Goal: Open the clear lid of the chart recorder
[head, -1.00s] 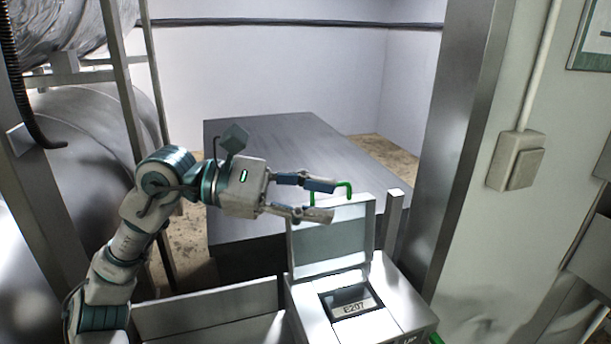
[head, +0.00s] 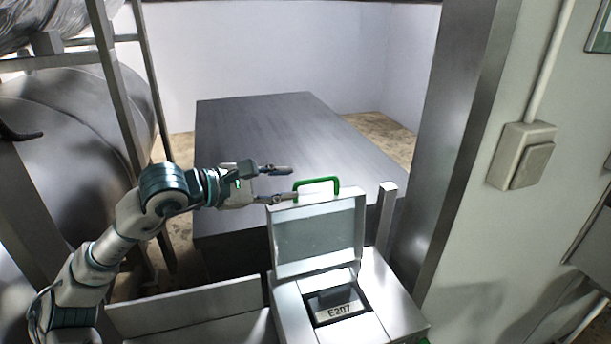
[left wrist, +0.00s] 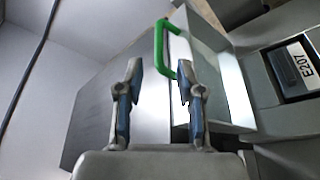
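The chart recorder (head: 395,300) is a metal box at the lower middle of the head view, with a dark window and an E207 label (head: 339,312). Its clear lid (head: 318,239) stands raised, close to upright, at the back of the box. A green handle (head: 318,183) is on the lid's top edge; it also shows in the left wrist view (left wrist: 158,48). My left gripper (head: 290,183) is open, left of the handle. Its fingers are apart with nothing between them. One fingertip is close to the lid's top corner; I cannot tell whether it touches. My right gripper is not in view.
A large dark metal table (head: 270,135) stands behind the recorder. A metal post (head: 387,207) rises just right of the lid, and a thick column (head: 455,140) stands further right. A wall switch (head: 523,156) is on the right wall. A metal frame (head: 118,95) is at left.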

